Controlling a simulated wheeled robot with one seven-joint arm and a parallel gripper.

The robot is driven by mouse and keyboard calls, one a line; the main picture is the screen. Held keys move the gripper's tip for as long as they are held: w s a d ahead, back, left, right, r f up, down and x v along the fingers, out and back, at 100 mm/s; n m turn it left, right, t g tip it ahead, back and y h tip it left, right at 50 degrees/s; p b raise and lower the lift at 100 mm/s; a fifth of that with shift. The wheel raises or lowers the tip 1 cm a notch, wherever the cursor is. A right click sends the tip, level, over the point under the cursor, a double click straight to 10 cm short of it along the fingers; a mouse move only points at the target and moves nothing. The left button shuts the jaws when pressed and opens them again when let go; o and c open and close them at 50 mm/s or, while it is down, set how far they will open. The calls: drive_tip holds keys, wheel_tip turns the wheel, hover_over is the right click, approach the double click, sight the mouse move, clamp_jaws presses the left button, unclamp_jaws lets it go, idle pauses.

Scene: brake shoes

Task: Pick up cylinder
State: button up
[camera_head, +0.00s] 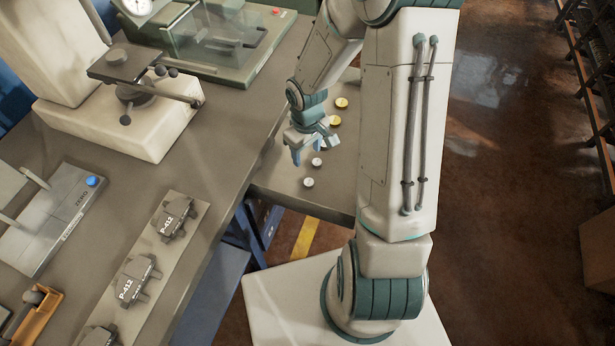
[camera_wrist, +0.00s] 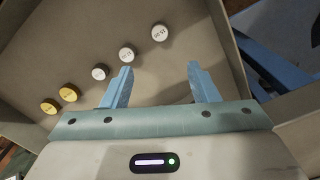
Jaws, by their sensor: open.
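Several small cylinders stand in a diagonal row on the grey-brown work surface. In the wrist view there are three silver-white ones, at the upper right of the row (camera_wrist: 158,33), in its middle (camera_wrist: 127,54) and lower left (camera_wrist: 100,72). Two yellow ones (camera_wrist: 68,92) continue the row to the lower left. In the head view a silver cylinder (camera_head: 308,182) is nearest, and a yellow one (camera_head: 341,102) is farthest. My gripper (camera_head: 305,157) is open and empty. In the wrist view its blue fingers (camera_wrist: 160,78) are apart, with no cylinder between them.
The small side surface (camera_head: 325,205) ends at a front edge above the floor. On the main bench lie dark P-412 blocks (camera_head: 137,278) on a pale strip. A grey fixture with a blue button (camera_head: 60,215) and a cream machine (camera_head: 115,125) stand to the left.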

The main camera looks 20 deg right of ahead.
sight(309, 182)
drive_tip(key=f, duration=0.4)
drive_tip(key=f+b, duration=0.1)
drive_tip(key=f, duration=0.8)
drive_tip(key=shift+s+d+b, duration=0.2)
drive_tip(key=shift+s+b, duration=0.15)
drive_tip(key=shift+s, duration=0.05)
drive_tip(key=shift+r, duration=0.1)
drive_tip(key=c, duration=1.1)
